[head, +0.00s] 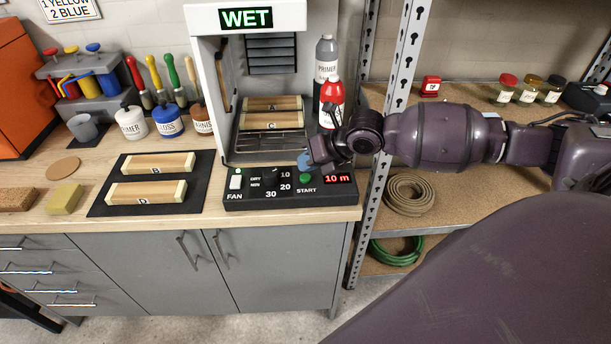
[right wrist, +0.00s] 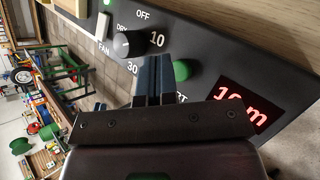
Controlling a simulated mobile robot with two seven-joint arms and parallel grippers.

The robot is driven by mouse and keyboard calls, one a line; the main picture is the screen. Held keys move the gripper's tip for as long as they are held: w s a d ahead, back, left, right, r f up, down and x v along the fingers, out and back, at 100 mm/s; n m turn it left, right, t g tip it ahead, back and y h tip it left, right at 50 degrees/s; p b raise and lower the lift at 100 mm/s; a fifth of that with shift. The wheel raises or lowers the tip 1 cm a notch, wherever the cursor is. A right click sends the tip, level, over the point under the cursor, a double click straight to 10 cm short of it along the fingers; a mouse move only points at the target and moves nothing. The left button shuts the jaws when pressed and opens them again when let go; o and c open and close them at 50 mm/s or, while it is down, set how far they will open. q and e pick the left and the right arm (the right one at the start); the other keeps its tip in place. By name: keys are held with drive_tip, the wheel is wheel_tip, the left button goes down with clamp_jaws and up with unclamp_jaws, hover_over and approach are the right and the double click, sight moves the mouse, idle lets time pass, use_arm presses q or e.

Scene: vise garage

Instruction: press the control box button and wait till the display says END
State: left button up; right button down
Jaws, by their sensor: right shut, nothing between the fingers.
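The black control box (head: 290,201) sits at the front edge of the bench, with a green START button (head: 306,178) and a red display (head: 337,179) reading "10 m". The lit sign (head: 245,18) above the cabinet reads WET in green. My right gripper (head: 304,162) is shut and empty, just above and behind the START button. In the right wrist view its blue fingers (right wrist: 153,78) partly cover the green button (right wrist: 183,70); whether they touch it I cannot tell. The display (right wrist: 243,108) there is partly hidden by the gripper. My left gripper is not in view.
The white cabinet (head: 205,90) behind the box holds wooden blocks marked A and C on a rack. A timer knob (right wrist: 128,43) and a FAN switch (head: 236,180) are on the box. A black mat (head: 105,200) with blocks B and D lies left. A metal shelf post (head: 395,110) stands right.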

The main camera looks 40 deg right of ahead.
sight(307, 175)
drive_tip(key=shift+f, duration=0.2)
drive_tip(key=shift+f, duration=0.25)
drive_tip(key=shift+f+b, duration=0.45)
idle(1.0)
drive_tip(key=shift+r, duration=0.2)
drive_tip(key=shift+r+p, duration=0.5)
drive_tip(key=shift+r, duration=0.25)
drive_tip(key=shift+r, duration=0.1)
drive_tip(key=shift+r+p, duration=0.7)
drive_tip(key=shift+r, duration=0.25)
drive_tip(key=shift+r+p, duration=1.05)
drive_tip(key=shift+r, duration=0.45)
drive_tip(key=shift+f, duration=0.1)
